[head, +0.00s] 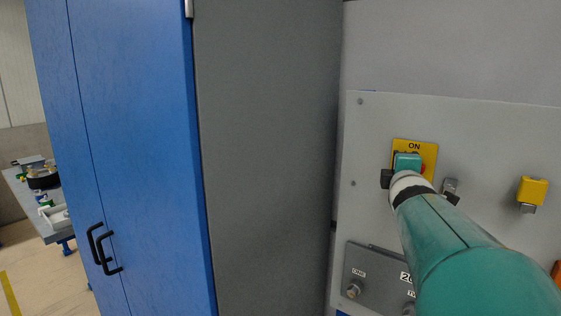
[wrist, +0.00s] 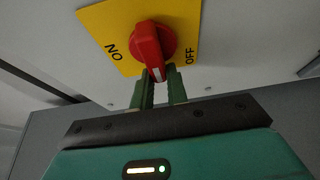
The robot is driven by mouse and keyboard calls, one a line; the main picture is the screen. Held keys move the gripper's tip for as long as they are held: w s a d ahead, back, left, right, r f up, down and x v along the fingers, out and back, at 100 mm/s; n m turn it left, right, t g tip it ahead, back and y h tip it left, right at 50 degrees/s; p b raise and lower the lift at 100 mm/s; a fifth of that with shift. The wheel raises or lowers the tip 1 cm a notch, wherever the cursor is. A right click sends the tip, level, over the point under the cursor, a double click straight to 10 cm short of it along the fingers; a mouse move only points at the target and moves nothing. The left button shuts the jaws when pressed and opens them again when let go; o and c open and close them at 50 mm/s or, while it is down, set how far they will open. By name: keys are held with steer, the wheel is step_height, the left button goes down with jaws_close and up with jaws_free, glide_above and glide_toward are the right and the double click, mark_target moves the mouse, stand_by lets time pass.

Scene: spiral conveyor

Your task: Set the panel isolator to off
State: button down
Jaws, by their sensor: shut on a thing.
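The panel isolator is a red rotary handle (wrist: 150,45) on a yellow plate (wrist: 115,25) marked ON and OFF. In the wrist view its white-marked end points down towards my gripper (wrist: 161,88), between the two words. My fingers stand on either side of that end and are shut on it. In the head view the yellow plate (head: 429,152) shows ON at its top. My gripper (head: 405,172) covers most of the handle, and only a red edge (head: 424,169) shows. The OFF mark is hidden there.
A grey control box (head: 370,268) sits below. A blue cabinet (head: 140,150) stands at left, with a cluttered table (head: 50,230) beyond.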

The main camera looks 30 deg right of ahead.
steer(key=shift+s+d+f, duration=0.25)
steer(key=shift+s+d, duration=0.1)
steer(key=c, duration=1.4)
jaws_free()
steer(key=shift+w+r, duration=0.1)
steer(key=shift+w+a+r, duration=0.1)
steer(key=shift+a, duration=0.05)
steer(key=shift+a, duration=0.15)
